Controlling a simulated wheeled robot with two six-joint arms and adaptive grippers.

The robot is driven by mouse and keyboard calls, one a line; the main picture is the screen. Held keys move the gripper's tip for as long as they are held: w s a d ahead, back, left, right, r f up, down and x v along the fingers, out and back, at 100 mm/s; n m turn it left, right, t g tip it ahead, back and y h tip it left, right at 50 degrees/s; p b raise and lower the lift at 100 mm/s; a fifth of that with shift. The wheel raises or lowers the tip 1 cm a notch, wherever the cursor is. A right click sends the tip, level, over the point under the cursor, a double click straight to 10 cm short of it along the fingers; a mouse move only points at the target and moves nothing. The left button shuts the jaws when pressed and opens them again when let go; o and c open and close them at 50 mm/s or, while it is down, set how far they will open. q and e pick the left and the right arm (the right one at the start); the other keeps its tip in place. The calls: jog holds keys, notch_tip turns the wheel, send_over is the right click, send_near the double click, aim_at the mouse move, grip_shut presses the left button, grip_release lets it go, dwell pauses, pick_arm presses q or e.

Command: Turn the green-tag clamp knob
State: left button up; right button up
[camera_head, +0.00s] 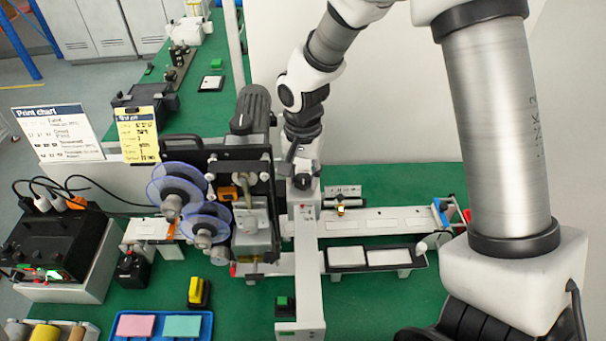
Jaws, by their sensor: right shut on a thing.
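My right gripper (302,172) points down at the top of the white post beside the coder head, in the middle of the view. It is shut on a small dark clamp knob (303,182), which the fingers partly hide. I cannot make out a green tag on this knob. The coder (252,215) stands just left of the gripper, with two clear-blue ribbon reels (176,188) on its left side. My left gripper is not in view.
A white conveyor rail (385,220) and a black tray with white cards (375,258) lie to the right. A small coloured indicator (340,209) sits on the rail. A blue tray (162,325), a yellow-topped block (198,291) and a black control box (45,250) are at left.

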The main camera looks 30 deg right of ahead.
aim_at(303, 179)
jog(key=o, duration=1)
jog(key=shift+o, duration=0.6)
jog(key=shift+w+f, duration=0.1)
notch_tip(303, 179, up, 12)
